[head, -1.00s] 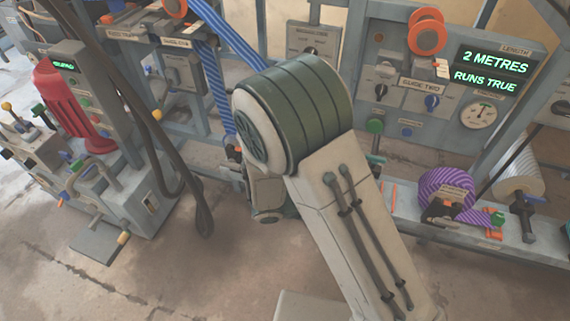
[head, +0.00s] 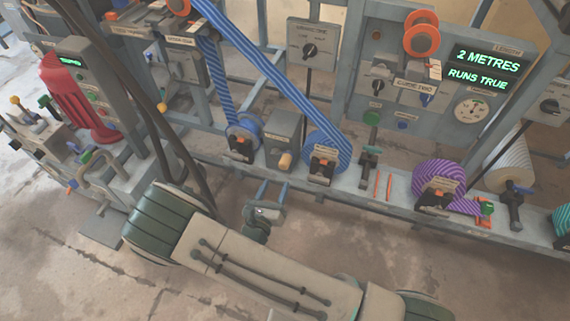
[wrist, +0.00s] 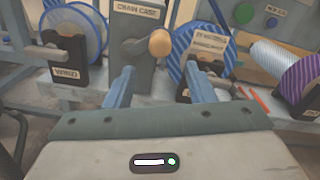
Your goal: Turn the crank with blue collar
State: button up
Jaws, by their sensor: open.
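A crank with a round wooden knob (head: 285,160) sticks out from the grey chain case (head: 285,130), between two blue-striped reels on the bench. In the wrist view the knob (wrist: 160,42) shows ahead, between and above my fingertips in the picture. I cannot make out a blue collar on this crank. A blue part (head: 86,156) shows by a bent metal handle on the left machine; I cannot tell if it is a collar. My gripper (head: 273,184) is open and empty in front of the chain case, apart from the knob. It also shows in the wrist view (wrist: 162,72).
Blue-striped reels (head: 246,127) (head: 336,148) flank the case, with black brackets in front. A blue-striped band slopes above. A purple-striped reel (head: 440,177) stands farther right. A red machine (head: 75,95) and dark cables are at left.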

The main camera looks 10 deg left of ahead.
aim_at(283, 169)
jog(key=w, duration=0.6)
jog(key=w+b, duration=0.1)
jog(key=w, duration=0.2)
jog(key=shift+w+d, duration=0.2)
jog(key=shift+d, duration=0.15)
grip_shut()
